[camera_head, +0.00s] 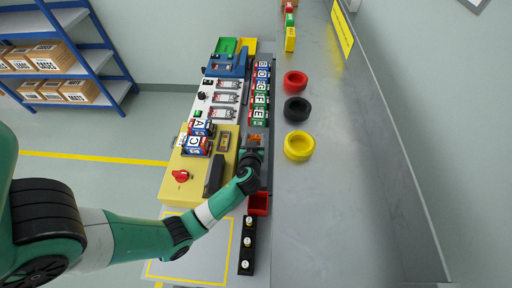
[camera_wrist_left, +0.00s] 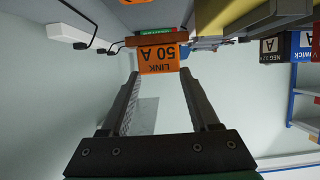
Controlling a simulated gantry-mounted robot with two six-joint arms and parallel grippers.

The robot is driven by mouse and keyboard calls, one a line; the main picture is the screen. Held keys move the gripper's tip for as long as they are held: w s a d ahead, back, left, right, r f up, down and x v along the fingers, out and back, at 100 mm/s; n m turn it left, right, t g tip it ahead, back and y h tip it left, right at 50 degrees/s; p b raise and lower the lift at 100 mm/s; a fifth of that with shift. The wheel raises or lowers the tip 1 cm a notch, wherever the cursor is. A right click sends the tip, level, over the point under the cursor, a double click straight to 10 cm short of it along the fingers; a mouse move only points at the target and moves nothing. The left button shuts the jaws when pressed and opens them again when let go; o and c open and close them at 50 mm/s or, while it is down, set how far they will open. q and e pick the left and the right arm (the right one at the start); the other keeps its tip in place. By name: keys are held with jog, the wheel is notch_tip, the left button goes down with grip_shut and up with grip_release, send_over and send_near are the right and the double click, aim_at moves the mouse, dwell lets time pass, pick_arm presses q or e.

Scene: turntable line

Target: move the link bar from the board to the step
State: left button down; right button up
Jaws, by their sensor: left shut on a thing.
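My left gripper (camera_head: 253,150) is shut on the link bar, an orange piece (camera_head: 255,138), at the right edge of the yellow board (camera_head: 173,193). In the left wrist view the link bar (camera_wrist_left: 158,60) shows its orange face, marked LINK 50 A upside down, between the fingertips (camera_wrist_left: 160,74). A reddish-brown part and a green label show just behind it; I cannot tell whether it touches anything there. I cannot tell which surface is the step. My right gripper is not in view.
Blocks marked A and C (camera_head: 195,140) stand on the board, near a red knob (camera_head: 181,176). A column of lettered blocks (camera_head: 261,95) stands beyond the gripper. A red bin (camera_head: 258,204) is nearer. Red, black and yellow rings (camera_head: 299,146) lie on the grey counter (camera_head: 340,200), otherwise mostly clear.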

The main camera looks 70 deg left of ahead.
pick_arm(q)
jog(key=f+b, duration=0.2)
jog(key=w+f+b, duration=0.1)
jog(key=f+b, duration=0.1)
jog(key=shift+s, duration=0.1)
jog(key=shift+r, duration=0.15)
jog(key=shift+c, duration=0.6)
grip_release()
